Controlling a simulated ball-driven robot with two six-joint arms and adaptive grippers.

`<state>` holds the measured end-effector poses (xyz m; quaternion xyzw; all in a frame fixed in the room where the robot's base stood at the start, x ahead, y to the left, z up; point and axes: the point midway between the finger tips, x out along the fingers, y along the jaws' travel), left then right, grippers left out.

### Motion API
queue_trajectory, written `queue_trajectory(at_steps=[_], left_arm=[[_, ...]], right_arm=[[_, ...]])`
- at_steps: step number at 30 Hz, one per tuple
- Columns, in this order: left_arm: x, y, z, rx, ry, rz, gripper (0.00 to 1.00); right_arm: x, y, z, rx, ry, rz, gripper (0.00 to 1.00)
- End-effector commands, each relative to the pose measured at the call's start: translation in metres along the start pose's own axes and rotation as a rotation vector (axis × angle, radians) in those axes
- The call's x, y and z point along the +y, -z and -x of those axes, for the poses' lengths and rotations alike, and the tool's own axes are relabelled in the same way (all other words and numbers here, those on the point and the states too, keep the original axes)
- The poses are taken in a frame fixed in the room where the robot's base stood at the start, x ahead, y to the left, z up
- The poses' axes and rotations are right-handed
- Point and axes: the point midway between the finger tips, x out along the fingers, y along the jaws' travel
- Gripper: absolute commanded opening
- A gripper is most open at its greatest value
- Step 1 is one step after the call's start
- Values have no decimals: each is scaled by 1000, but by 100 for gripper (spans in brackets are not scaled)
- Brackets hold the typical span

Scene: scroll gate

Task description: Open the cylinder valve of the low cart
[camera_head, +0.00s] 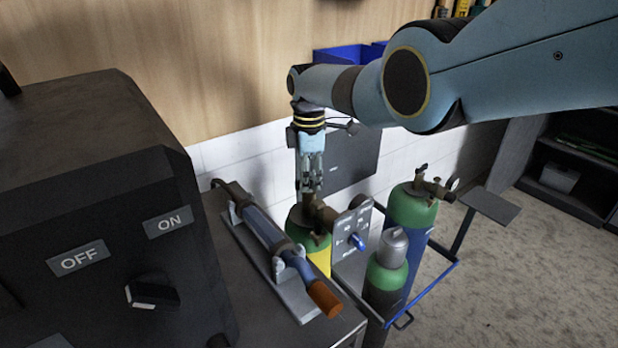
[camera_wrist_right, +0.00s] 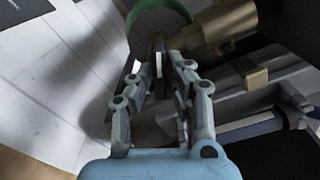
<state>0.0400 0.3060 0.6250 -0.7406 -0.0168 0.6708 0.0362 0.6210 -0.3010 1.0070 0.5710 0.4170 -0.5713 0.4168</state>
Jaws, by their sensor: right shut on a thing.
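My right gripper (camera_head: 311,186) comes down from above onto the brass valve (camera_head: 310,204) of a green-shouldered cylinder with a yellow body (camera_head: 321,259). In the right wrist view its fingers (camera_wrist_right: 162,78) are shut on a thin part of the brass valve (camera_wrist_right: 222,27), above the green shoulder (camera_wrist_right: 137,32). The fingers hide most of that part. A blue cylinder with a green top (camera_head: 410,212) and a smaller green-shouldered cylinder with a grey cap (camera_head: 394,244) stand in the blue-framed cart (camera_head: 437,278) to the right. My left gripper is not in view.
A grey panel with a blue knob (camera_head: 352,245) stands right beside the gripped cylinder. A torch-like tool with an orange end (camera_head: 322,298) lies on a rack to the left. A large dark box with ON and OFF labels (camera_head: 110,170) fills the left. Speckled floor is open at right.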

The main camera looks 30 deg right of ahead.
Motion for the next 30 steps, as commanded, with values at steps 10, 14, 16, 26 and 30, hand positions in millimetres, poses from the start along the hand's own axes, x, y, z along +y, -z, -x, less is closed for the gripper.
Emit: queue_trajectory(at_steps=[10,14,16,26,30], left_arm=[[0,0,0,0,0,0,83],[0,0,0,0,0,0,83],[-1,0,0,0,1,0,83],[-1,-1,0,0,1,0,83],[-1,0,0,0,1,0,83]], right_arm=[[1,0,1,1,-2,-1,36],[0,0,0,1,-1,-1,36],[0,0,0,1,-1,-1,36],[1,0,22,1,-5,-1,36],[2,0,55,1,-7,-1,36]])
